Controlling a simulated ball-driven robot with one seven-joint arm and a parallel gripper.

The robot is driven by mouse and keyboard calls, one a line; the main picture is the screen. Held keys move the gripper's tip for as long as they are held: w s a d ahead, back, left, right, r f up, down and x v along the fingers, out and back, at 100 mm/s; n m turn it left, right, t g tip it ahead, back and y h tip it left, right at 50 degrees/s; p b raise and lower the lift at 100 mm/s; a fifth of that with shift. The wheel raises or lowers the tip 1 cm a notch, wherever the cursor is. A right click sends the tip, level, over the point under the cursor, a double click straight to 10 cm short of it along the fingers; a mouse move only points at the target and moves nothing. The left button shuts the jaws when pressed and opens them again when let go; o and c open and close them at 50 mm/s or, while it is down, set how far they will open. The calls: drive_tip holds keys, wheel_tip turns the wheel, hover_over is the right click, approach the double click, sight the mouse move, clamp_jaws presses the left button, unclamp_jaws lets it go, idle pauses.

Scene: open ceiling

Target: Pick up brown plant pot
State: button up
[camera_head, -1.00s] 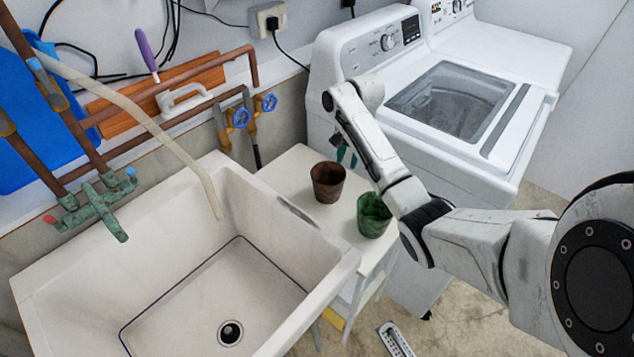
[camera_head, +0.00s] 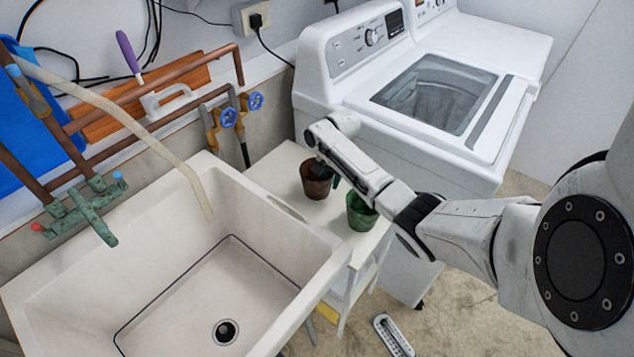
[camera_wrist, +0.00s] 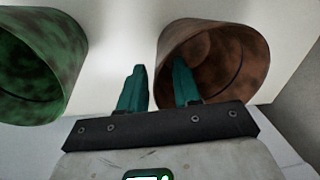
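The brown plant pot (camera_head: 315,182) stands upright on the small white table beside the sink; my wrist partly covers it in the head view. In the wrist view the brown pot (camera_wrist: 228,50) fills the upper right, its open mouth facing the camera. My gripper (camera_wrist: 160,82) has two teal fingers set apart with nothing held between them. The right finger overlaps the pot's mouth and the left finger lies outside its left wall, so the near rim appears between them. I cannot tell whether either finger touches it.
A green pot (camera_head: 361,211) stands close by on the white table (camera_head: 283,170), also at the left of the wrist view (camera_wrist: 38,65). The deep sink (camera_head: 150,215) is to the left. The washing machine (camera_head: 420,100) stands behind my arm.

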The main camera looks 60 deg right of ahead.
drive_tip(key=shift+c, duration=0.3)
clamp_jaws()
drive_tip(key=shift+r, duration=0.1)
